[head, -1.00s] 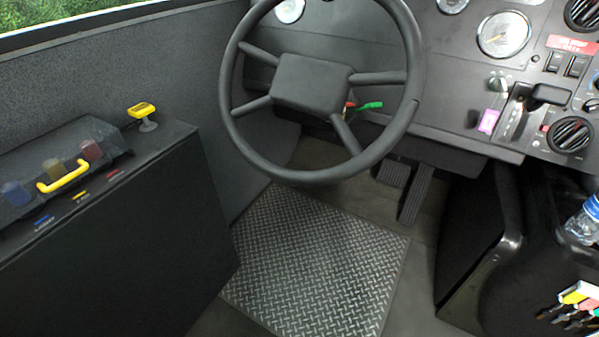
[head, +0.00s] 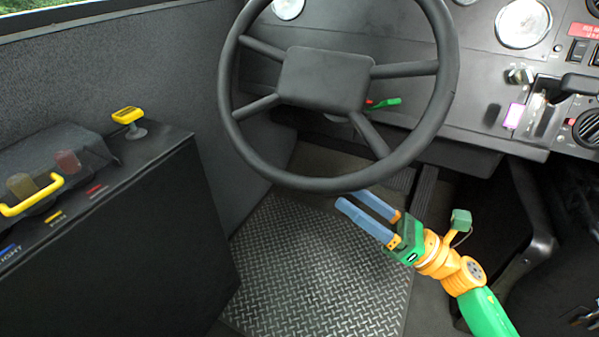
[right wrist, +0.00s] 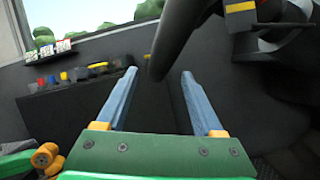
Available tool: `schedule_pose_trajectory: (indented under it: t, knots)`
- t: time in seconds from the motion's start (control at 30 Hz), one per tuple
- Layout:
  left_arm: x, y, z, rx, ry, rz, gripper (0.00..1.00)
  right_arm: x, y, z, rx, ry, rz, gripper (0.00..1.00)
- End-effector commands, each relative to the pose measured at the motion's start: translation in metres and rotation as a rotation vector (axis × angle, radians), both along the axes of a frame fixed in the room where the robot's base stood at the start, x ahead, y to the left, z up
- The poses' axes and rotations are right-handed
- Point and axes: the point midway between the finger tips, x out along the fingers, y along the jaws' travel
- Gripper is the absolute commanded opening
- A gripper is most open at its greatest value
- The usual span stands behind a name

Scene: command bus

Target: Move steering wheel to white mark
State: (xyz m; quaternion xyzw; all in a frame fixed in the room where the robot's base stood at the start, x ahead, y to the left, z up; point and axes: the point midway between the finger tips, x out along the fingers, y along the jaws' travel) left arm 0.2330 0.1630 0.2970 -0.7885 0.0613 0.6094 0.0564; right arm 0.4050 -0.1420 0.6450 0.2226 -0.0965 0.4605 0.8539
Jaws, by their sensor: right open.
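The black steering wheel (head: 323,80) has a thick rim, several spokes and a rectangular hub, and sits in front of the dashboard. My right gripper (head: 351,198) is open and empty, its two blue fingers just below the lower right of the rim in the head view. In the right wrist view, a dark curved part of the wheel rim (right wrist: 174,38) shows between the two fingertips (right wrist: 158,74). I cannot tell whether the fingers touch it. I cannot make out a white mark in the current views. My left gripper is not in view.
A dark side console (head: 120,230) with a yellow handle (head: 32,196) and yellow knob (head: 128,116) stands at left. The dashboard (head: 450,100) with gauges and a lever is behind and right of the wheel. A metal floor plate (head: 310,280) and pedals (head: 424,188) lie below.

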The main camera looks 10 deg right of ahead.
Motion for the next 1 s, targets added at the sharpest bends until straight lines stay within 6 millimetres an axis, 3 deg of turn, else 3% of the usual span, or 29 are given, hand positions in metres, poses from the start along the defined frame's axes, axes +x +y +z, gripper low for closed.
schedule_pose_trajectory:
  t: [0.17, 0.5, 0.77, 1.0]
  knots:
    - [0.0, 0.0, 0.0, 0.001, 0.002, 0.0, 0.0, 0.002, 0.008, 0.006, -0.015, -0.023, 0.009, 0.69]
    - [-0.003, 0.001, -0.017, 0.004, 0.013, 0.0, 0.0, 0.035, 0.052, 0.028, -0.011, -0.018, 0.008, 0.69]
    - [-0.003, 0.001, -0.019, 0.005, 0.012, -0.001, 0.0, 0.037, 0.055, 0.028, -0.012, -0.016, 0.007, 0.69]
    - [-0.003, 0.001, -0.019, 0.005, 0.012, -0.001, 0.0, 0.037, 0.055, 0.028, -0.012, -0.016, 0.007, 0.07]
